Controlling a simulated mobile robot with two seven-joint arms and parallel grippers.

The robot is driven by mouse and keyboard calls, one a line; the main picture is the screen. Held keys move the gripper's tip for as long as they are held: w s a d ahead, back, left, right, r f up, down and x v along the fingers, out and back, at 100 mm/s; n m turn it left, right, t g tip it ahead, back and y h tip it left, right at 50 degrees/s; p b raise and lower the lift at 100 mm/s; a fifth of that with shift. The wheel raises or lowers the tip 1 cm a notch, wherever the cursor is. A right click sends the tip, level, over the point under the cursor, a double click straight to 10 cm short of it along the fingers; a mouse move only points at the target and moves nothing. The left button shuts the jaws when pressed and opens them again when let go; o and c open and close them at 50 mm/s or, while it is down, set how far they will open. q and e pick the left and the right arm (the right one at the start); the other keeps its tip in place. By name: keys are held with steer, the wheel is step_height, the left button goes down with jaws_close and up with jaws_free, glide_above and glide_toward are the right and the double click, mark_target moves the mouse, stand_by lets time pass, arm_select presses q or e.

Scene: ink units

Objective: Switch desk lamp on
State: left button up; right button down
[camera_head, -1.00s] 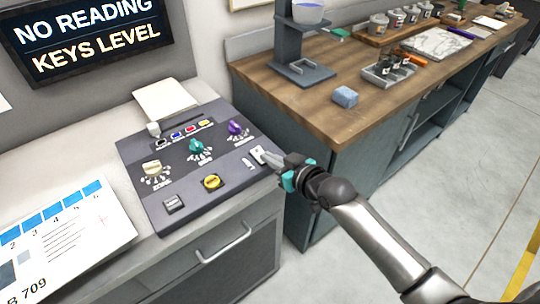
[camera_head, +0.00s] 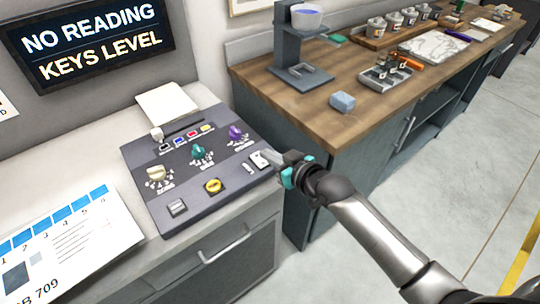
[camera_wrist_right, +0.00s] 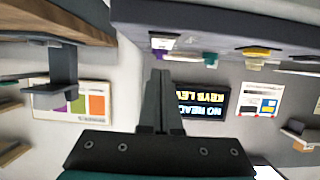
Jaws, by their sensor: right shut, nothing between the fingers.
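A dark control panel (camera_head: 200,215) lies on the grey cabinet at left. A small white switch plate (camera_head: 260,160) sits at its right end, beside a narrow light slot (camera_head: 247,166). My right gripper (camera_head: 274,156) is shut and empty, its fingertips right at the switch plate's right side; I cannot tell whether they touch. In the right wrist view, the shut fingers (camera_wrist_right: 158,75) point toward the panel's underside-up edge (camera_wrist_right: 215,22), just below a white piece (camera_wrist_right: 163,42). No desk lamp is recognisable in these views. My left gripper is not in view.
The panel also carries cream (camera_head: 156,174), teal (camera_head: 198,152), purple (camera_head: 235,133) and yellow (camera_head: 213,186) knobs. Floor at far right is clear.

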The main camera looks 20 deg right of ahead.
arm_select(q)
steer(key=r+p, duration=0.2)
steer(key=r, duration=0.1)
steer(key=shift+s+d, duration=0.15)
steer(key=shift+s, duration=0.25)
arm_select(e)
steer(key=v, duration=1.1)
steer(key=shift+f, duration=0.15)
steer(key=shift+f, duration=0.1)
